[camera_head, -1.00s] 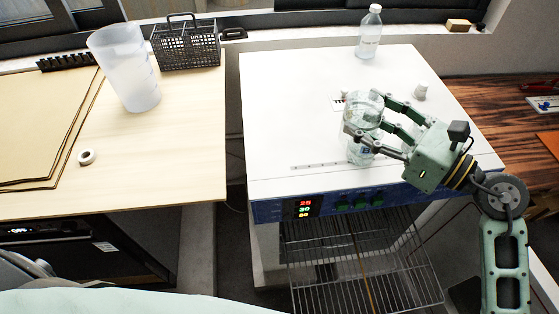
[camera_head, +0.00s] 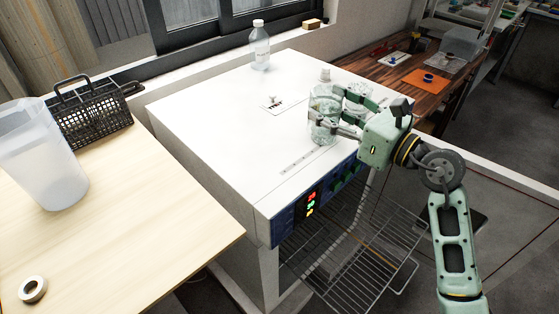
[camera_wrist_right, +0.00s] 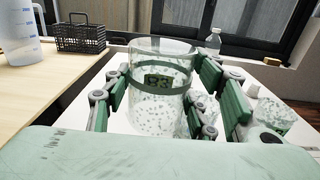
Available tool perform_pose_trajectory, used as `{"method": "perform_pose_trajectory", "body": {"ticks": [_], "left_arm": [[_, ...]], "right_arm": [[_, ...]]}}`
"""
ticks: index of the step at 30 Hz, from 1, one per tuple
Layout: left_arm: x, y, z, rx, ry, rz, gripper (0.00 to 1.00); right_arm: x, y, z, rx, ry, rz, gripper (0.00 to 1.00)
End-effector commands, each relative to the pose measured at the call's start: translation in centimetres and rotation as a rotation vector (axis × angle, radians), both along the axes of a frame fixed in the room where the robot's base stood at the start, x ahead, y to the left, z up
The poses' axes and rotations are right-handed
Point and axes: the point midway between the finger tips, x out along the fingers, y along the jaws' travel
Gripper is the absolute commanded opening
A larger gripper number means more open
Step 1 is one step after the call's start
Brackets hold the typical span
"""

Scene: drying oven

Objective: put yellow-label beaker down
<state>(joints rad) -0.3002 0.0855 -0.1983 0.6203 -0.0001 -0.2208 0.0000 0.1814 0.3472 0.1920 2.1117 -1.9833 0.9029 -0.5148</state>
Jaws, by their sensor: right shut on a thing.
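My right gripper (camera_head: 332,110) is shut around a clear glass beaker (camera_head: 322,104) over the front right part of the white drying oven top (camera_head: 215,115). In the right wrist view, the beaker (camera_wrist_right: 155,112) stands upright between the fingers (camera_wrist_right: 162,78). It has a dark band and a small dark label with greenish marks; I see no clear yellow on it. I cannot tell whether its base touches the oven top. Another clear glass piece (camera_wrist_right: 268,116) shows right of the fingers in the wrist view. My left gripper is out of view.
A clear bottle (camera_head: 260,50) and a small white piece (camera_head: 325,74) stand on the oven top. Its left and middle are mostly clear. A wire rack (camera_head: 345,265) juts out below the control panel (camera_head: 285,224). A plastic jug (camera_head: 45,165) and black basket (camera_head: 95,125) stand left.

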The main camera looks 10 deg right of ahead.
Motion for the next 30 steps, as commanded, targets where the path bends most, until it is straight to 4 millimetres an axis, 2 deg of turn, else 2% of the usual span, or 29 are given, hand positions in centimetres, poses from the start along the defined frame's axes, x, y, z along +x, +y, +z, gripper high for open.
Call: {"method": "perform_pose_trajectory", "body": {"ticks": [1,5,9,12,17,24,30], "left_arm": [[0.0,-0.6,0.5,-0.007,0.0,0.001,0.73],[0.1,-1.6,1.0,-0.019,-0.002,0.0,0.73],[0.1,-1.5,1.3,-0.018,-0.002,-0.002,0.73],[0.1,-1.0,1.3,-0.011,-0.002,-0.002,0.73],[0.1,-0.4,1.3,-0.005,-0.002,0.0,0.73],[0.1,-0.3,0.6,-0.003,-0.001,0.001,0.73],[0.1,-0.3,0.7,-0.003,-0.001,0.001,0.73]], "right_arm": [[-0.1,1.4,-0.6,0.009,0.005,0.005,0.24],[-0.3,4.5,-2.4,0.008,0.004,0.005,0.24],[-0.4,7.3,-4.1,0.005,0.003,0.004,0.24],[-0.4,8.5,-5.0,0.003,0.002,0.003,0.24],[-0.4,9.2,-5.9,0.001,0.001,0.002,0.24],[-0.4,9.2,-9.3,0.001,0.003,0.002,0.24],[-0.4,9.2,-9.4,0.001,-0.001,0.002,0.24]]}}
